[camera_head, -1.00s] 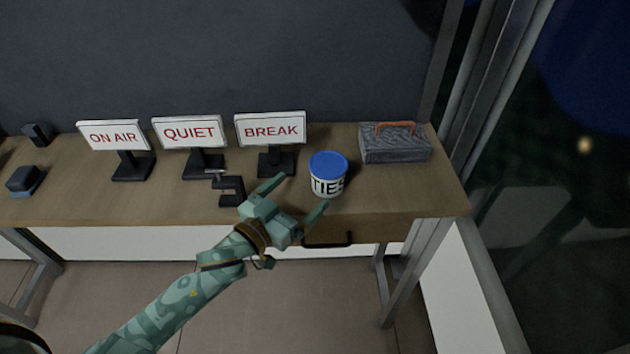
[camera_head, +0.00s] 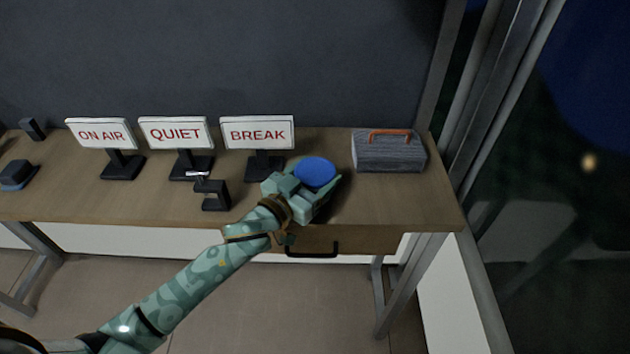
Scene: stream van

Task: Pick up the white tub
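The white tub shows mainly as its blue lid (camera_head: 315,171), near the front right part of the wooden desk. Its white, lettered side is hidden behind my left gripper. My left gripper (camera_head: 308,184) is at the tub, with one finger on the tub's left side and the other at its right. The fingers are apart with the tub between them. I cannot tell whether they press on it. My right gripper is not in view.
Signs reading ON AIR (camera_head: 101,133), QUIET (camera_head: 175,133) and BREAK (camera_head: 257,133) stand on the desk (camera_head: 400,202). A black clamp (camera_head: 215,194) is left of my gripper. A grey toolbox (camera_head: 388,153) with an orange handle sits at the right. A drawer handle (camera_head: 312,252) is below.

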